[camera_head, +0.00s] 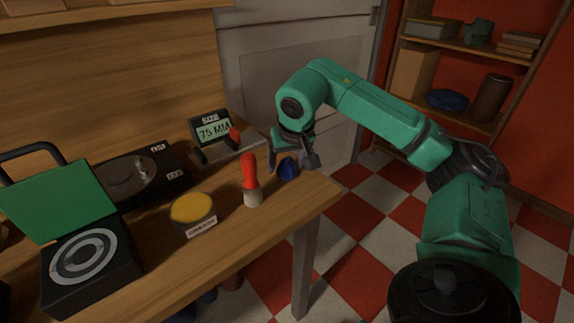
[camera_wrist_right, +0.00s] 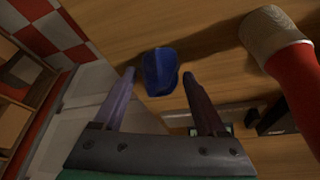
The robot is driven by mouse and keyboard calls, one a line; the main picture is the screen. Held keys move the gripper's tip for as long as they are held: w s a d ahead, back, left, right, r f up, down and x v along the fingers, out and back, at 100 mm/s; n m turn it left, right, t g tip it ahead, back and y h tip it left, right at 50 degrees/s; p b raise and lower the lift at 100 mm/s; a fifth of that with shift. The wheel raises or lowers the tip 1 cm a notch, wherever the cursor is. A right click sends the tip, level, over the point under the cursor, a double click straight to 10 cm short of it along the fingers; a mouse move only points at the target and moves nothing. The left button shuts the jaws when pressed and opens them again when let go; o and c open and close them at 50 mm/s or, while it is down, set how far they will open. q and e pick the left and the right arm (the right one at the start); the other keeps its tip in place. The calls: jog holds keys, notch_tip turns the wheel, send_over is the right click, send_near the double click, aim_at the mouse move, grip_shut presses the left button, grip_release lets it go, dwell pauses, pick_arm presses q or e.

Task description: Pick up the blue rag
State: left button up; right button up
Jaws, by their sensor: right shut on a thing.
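The blue rag (camera_head: 288,169) is a small dark blue bundle at the right end of the wooden workbench. My right gripper (camera_head: 290,158) reaches down over it and is shut on it, with one finger on each side. In the right wrist view the rag (camera_wrist_right: 160,74) shows between the two fingertips. I cannot tell whether the rag still touches the bench top. My left gripper is not in view.
A red-handled brush (camera_head: 251,180) stands close beside the rag. A gauge reading 75 MM (camera_head: 211,130), a yellow-lidded tin (camera_head: 193,208) and a black case with a green lid (camera_head: 62,199) are on the bench (camera_head: 282,216). Shelves (camera_head: 463,45) stand at the back right.

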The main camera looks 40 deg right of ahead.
notch_tip(320, 180, up, 5)
jog(key=shift+r+p, duration=0.1)
jog(key=shift+p, duration=0.65)
notch_tip(320, 180, up, 10)
jog(key=p, duration=0.3)
notch_tip(320, 180, up, 5)
jog(key=p, duration=0.4)
send_over(286, 158)
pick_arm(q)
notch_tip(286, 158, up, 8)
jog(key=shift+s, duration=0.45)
pick_arm(e)
jog(key=shift+s, duration=0.15)
jog(key=shift+f, duration=0.2)
